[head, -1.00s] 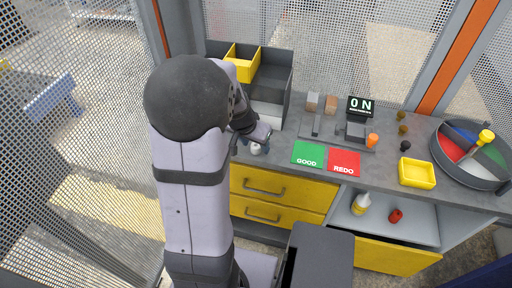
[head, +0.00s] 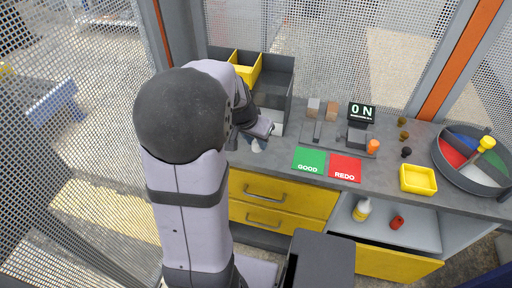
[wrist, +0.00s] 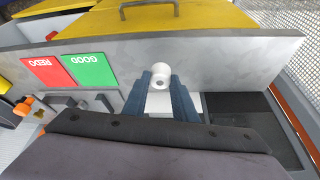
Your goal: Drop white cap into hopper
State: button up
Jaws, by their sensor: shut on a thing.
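The white cap (wrist: 161,79) is a small round piece with a hole in its end. It sits between the dark blue fingertips of my gripper (wrist: 163,84) in the wrist view, and the fingers are shut on it. In the head view my gripper (head: 258,143) is at the front edge of the bench, left of the green GOOD pad, with a small white bit showing at its tip. My arm hides part of that area. No container in view is labelled as a hopper, and I cannot tell which one it is.
A dark divided bin (head: 286,78) with a yellow compartment (head: 245,68) stands behind my gripper. The GOOD pad (head: 309,159) and REDO pad (head: 345,167) lie to the right. Farther right are a yellow tray (head: 418,179) and a round divided dish (head: 447,168). A dark box (head: 322,262) stands below.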

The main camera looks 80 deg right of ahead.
aim_at(256, 144)
notch_tip(256, 144, up, 6)
jog(key=shift+r, duration=0.1)
